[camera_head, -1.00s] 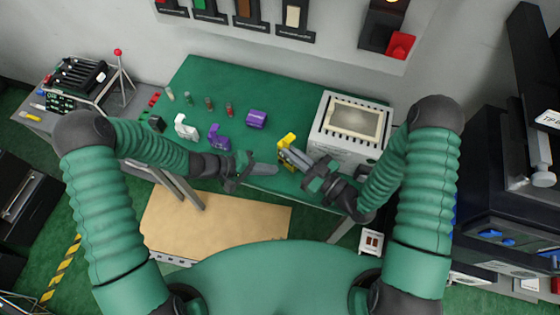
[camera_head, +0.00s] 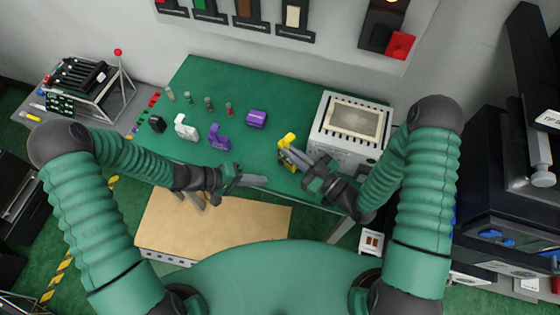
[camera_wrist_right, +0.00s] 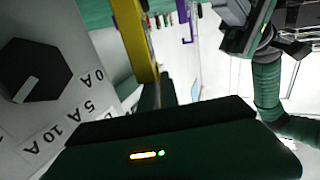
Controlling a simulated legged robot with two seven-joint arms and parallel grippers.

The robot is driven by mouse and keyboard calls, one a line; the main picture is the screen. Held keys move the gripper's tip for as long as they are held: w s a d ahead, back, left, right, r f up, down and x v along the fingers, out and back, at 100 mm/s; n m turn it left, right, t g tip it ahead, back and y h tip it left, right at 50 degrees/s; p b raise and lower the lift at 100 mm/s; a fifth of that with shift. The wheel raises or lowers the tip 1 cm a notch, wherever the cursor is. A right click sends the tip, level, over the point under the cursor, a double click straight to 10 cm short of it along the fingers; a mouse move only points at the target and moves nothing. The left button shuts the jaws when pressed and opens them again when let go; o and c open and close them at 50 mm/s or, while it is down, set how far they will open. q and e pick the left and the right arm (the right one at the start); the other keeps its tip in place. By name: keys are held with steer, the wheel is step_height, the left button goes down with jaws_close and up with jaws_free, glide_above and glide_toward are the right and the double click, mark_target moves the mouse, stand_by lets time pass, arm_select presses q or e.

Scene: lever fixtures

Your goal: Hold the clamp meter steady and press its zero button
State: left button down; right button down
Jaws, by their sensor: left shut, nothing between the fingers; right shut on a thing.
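A yellow device (camera_head: 287,141), apparently the clamp meter, stands near the front right of the green table, beside the white instrument box. My right gripper (camera_head: 296,157) is shut on it; the exact grip is hard to make out. In the right wrist view a yellow upright part (camera_wrist_right: 136,42) shows just beyond the gripper's dark body. The zero button cannot be made out. My left gripper (camera_head: 252,180) is shut and empty by the table's front edge, to the left of and below the yellow device and apart from it. The left arm also shows at the upper right of the wrist view.
The white instrument box (camera_head: 325,143) stands close to my right gripper; its dial (camera_wrist_right: 36,72) is near in the wrist view. A purple clamp-shaped piece (camera_head: 217,139), a white one (camera_head: 184,130) and a purple block (camera_head: 256,118) stand on the table. The middle is clear.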

steer(key=c, duration=1.5)
jaws_free()
